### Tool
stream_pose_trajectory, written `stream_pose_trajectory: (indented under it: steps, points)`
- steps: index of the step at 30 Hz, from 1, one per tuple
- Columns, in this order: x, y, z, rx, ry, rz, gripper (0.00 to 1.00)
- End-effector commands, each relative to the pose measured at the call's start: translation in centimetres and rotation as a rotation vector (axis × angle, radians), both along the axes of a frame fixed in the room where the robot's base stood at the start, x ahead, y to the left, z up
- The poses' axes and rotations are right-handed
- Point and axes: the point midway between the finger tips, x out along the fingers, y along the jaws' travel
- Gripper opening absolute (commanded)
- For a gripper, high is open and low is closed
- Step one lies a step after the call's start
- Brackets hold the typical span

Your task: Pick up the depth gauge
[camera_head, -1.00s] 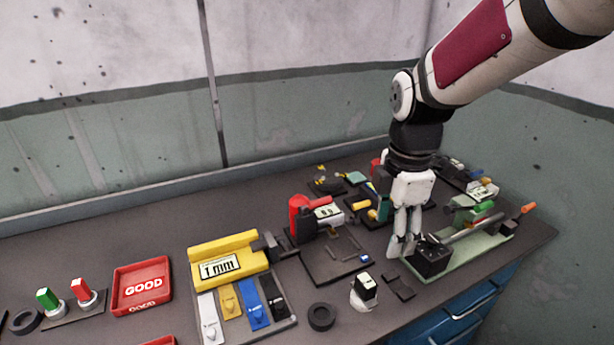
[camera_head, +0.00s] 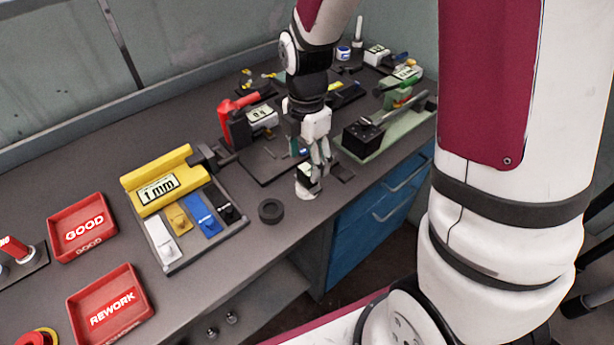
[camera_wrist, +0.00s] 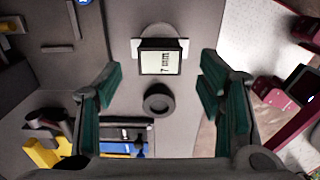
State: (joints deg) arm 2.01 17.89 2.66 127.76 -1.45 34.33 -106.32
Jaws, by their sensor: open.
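A small black block with a display reading 7 mm (camera_wrist: 162,62), on a pale foot, looks like the depth gauge; no label names it. It stands upright on the bench and shows in the head view with its white foot (camera_head: 308,191), partly hidden by my fingers. My gripper (camera_head: 321,180) points down over it, just above or beside it; contact cannot be told. The gauge appears centred, slightly beyond the fingertips.
A black ring (camera_head: 271,211) lies in front of the gauge, near the bench edge. A yellow 1 mm unit (camera_head: 160,186) and a tray of coloured pieces (camera_head: 203,243) are left. A green fixture (camera_head: 397,128) stands right. Red GOOD (camera_head: 83,228) and REWORK (camera_head: 110,305) bins are further left.

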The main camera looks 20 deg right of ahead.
Motion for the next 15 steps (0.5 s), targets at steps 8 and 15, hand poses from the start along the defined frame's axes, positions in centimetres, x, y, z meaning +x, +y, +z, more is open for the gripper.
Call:
stream_pose_trajectory:
  steps: [8,15]
  points:
    - [0.0,-0.2,-3.9,0.0,0.004,0.0,0.62]
    - [0.1,-0.2,-4.5,0.0,0.0,0.0,0.62]
